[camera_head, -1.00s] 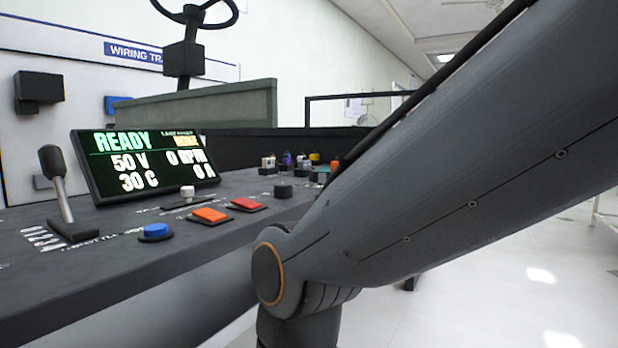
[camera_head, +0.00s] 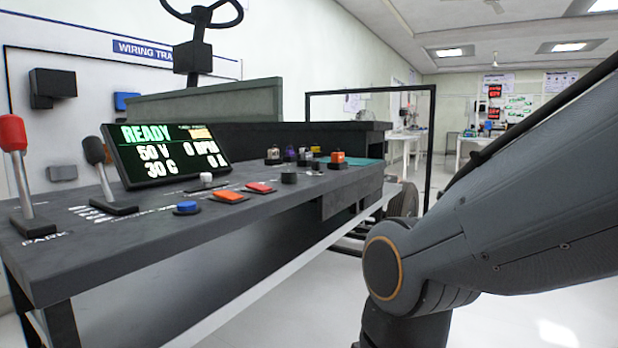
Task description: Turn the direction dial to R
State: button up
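A small dark round knob (camera_head: 288,177) stands on the dark console top (camera_head: 135,235), right of the red button. A white-topped control (camera_head: 206,179) stands below the display, left of that knob. I cannot tell for sure which of these is the direction dial, and no R mark is readable. The display (camera_head: 165,155) reads READY, 50 V and 30 C. My arm fills the right side of the view, clear of the console. My gripper is out of view.
A red-knobbed lever (camera_head: 20,170) by the word PARK and a black-knobbed lever (camera_head: 98,165) rise at the left. Blue (camera_head: 187,207), orange (camera_head: 228,197) and red (camera_head: 260,188) buttons line the front. Several small parts (camera_head: 305,156) sit at the far end. White floor is open at right.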

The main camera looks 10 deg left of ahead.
aim_at(287, 176)
jog(key=k, duration=0.2)
jog(key=u, duration=0.75)
